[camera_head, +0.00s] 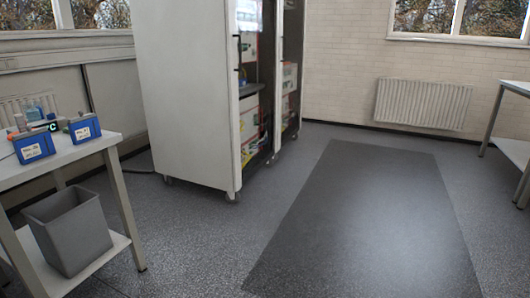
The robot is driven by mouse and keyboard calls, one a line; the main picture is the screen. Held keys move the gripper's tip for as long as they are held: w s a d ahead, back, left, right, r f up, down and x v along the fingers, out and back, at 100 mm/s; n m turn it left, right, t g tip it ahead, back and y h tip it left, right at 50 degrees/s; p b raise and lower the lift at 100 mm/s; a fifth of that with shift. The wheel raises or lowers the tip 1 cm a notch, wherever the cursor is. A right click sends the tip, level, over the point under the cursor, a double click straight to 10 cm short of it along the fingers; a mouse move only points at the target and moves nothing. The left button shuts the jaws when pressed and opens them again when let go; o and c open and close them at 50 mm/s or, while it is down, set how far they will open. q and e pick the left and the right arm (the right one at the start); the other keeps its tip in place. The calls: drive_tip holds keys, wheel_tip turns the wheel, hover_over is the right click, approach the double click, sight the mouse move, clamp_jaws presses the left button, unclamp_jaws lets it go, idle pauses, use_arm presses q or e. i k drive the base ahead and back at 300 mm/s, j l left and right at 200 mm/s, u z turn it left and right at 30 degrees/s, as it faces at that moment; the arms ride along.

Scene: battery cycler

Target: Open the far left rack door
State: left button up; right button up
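A tall white rack cabinet (187,90) on casters stands left of centre, seen from its side and angled front. Its front, facing right, has dark-framed glass doors; the nearer rack door (250,90) shows equipment behind it. Dark vertical handles (240,50) show on the front. A second rack front (289,75) stands beyond it. The doors look closed, but the steep angle makes this hard to tell. Neither of my grippers is in view.
A white table (85,150) at the left holds blue battery boxes (34,145), with a grey bin (70,230) on its lower shelf. The floor with a dark mat (370,220) is clear. A radiator (423,104) is on the back wall; another table (512,150) stands right.

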sight(230, 5)
drive_tip(key=i, duration=1.75)
